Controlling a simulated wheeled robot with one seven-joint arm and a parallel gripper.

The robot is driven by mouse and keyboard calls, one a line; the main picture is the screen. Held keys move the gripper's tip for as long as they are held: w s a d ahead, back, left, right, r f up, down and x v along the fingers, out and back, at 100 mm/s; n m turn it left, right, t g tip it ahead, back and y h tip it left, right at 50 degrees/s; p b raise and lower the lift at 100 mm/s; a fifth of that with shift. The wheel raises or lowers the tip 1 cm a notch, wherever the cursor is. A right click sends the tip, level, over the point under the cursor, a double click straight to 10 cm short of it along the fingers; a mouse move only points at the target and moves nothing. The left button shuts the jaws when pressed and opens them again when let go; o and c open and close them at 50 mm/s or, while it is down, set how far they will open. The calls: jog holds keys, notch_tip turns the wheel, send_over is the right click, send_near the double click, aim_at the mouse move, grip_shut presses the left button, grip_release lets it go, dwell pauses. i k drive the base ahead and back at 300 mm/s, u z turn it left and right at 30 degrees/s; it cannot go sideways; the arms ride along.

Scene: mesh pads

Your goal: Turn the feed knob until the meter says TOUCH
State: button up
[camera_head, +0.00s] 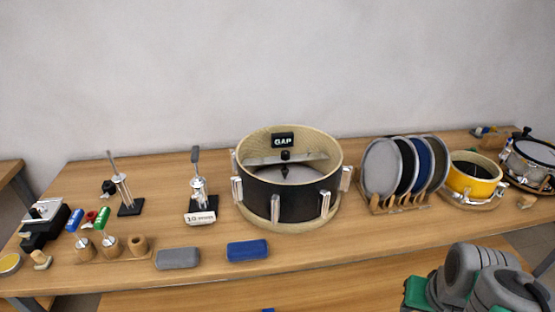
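A large drum shell (288,205) with a cream rim and a dark body stands on the middle of the bench. A small black meter (283,140) at its back inner wall reads "GAP". A grey bar (262,160) crosses the shell's inside. A small black knob (285,155) sits at the middle of the bar, and this looks like the feed knob. Below it is a dark round part. My gripper is not in view, and nothing touches the knob.
Left of the shell stand a clamp-like stand marked "10" (200,200) and a rod stand (122,188). Grey (178,258) and blue (248,250) blocks lie in front. Right are a disc rack (400,205), a yellow drum (474,178) and a chrome-fitted drum (532,165).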

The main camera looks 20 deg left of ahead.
aim_at(286, 154)
jog(key=u, duration=0.95)
jog(key=i, duration=0.15)
